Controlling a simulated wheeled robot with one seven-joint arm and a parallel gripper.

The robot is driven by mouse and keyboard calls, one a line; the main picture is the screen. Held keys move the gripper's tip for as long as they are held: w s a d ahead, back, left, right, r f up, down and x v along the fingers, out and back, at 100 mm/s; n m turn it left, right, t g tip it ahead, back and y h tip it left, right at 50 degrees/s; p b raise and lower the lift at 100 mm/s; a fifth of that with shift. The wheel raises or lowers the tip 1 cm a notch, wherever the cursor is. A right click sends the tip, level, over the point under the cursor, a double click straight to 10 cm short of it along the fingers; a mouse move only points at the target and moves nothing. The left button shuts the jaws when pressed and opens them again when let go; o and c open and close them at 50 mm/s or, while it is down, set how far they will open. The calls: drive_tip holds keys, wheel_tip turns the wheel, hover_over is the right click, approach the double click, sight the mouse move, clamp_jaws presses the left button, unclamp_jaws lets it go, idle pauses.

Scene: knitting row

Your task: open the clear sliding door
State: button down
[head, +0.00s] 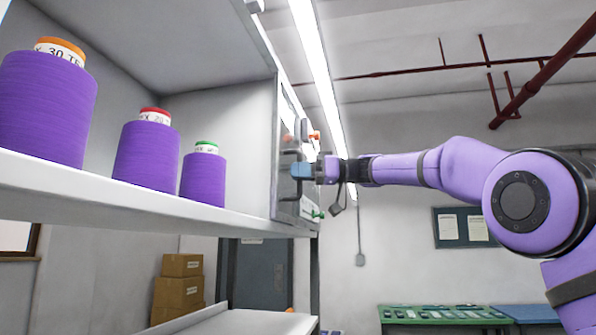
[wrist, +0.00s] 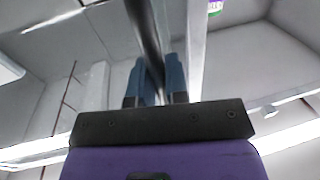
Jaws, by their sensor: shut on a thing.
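The clear sliding door (head: 285,211) appears edge-on in the head view, at the right end of the shelf unit. My gripper (head: 299,171) reaches it from the right with its blue fingers at the door's front. In the wrist view, my gripper (wrist: 157,84) has its two blue fingers on either side of a long dark bar, the door handle (wrist: 145,35). The fingers are shut on this handle. The exact contact is partly hidden by the fingers and the gripper body. How far the door stands open cannot be told.
Several purple yarn cones, one of them the large cone (head: 45,108), stand on the white shelf (head: 150,202) to the left. Stacked cardboard boxes (head: 178,287) sit below. A green table (head: 440,314) is at the lower right. Small coloured parts sit close to the gripper.

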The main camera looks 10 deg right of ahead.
drive_tip(key=c, duration=1.1)
unclamp_jaws()
drive_tip(key=shift+c, duration=0.2)
drive_tip(key=shift+d, duration=0.15)
drive_tip(key=s+d, duration=0.1)
drive_tip(key=d, duration=0.9)
drive_tip(key=shift+s+d, duration=0.25)
drive_tip(key=shift+s, duration=0.05)
drive_tip(key=s+f+m+t+h, duration=0.2)
drive_tip(key=s+f+m+h, duration=0.65)
drive_tip(key=s+f, duration=0.6)
drive_tip(key=s+d+f+m+h, duration=0.4)
drive_tip(key=s+d+f, duration=0.1)
drive_tip(key=s+f, duration=0.6)
drive_tip(key=s+d+f+m+h, duration=0.3)
drive_tip(key=s+d+f+h, duration=0.2)
drive_tip(key=s+f, duration=0.7)
wheel_tip(320, 180, down, 3)
drive_tip(key=shift+s+d+f+m, duration=0.1)
drive_tip(key=shift+s+d+m, duration=0.25)
drive_tip(key=shift+d, duration=0.3)
